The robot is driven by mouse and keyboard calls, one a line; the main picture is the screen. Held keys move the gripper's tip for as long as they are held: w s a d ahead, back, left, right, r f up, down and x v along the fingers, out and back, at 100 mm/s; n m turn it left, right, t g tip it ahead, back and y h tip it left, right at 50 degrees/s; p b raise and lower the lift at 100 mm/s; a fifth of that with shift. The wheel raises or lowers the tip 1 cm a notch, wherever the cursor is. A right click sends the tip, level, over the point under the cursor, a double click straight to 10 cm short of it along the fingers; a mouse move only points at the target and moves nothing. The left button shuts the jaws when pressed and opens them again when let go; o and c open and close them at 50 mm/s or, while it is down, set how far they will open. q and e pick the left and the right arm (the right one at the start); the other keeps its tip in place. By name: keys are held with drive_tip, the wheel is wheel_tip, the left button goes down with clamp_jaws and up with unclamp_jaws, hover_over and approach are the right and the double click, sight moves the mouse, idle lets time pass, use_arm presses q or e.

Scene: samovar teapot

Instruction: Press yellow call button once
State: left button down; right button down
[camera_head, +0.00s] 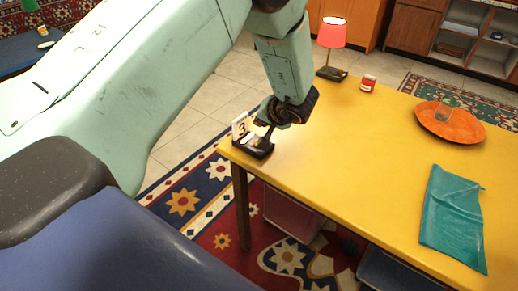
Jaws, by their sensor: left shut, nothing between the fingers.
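The call button unit (252,149) is a small dark base at the near left corner of the yellow table (340,150). A white card with the number 3 (240,126) stands on it. A small yellow spot, likely the yellow call button (261,142), shows on the base just under the fingertips. My left gripper (267,134) is shut and empty, pointing down right over the unit. I cannot tell whether its fingertips touch the button. My right gripper is not in view.
A red-shaded lamp (332,34) and a red jar (368,83) stand at the table's far end. An orange plate (449,122) with a glass and a teal cloth (453,215) lie to the right. The table's middle is clear.

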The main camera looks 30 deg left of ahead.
use_arm(q)
wheel_tip(320, 180, down, 2)
drive_tip(key=shift+f+b, duration=0.1)
drive_tip(key=shift+b, duration=1.15)
drive_tip(key=shift+f, duration=0.35)
drive_tip(key=shift+f+b, duration=0.35)
drive_tip(key=shift+f, duration=0.6)
drive_tip(key=shift+f+p, duration=0.25)
drive_tip(key=shift+p, duration=0.1)
drive_tip(key=shift+f, duration=0.1)
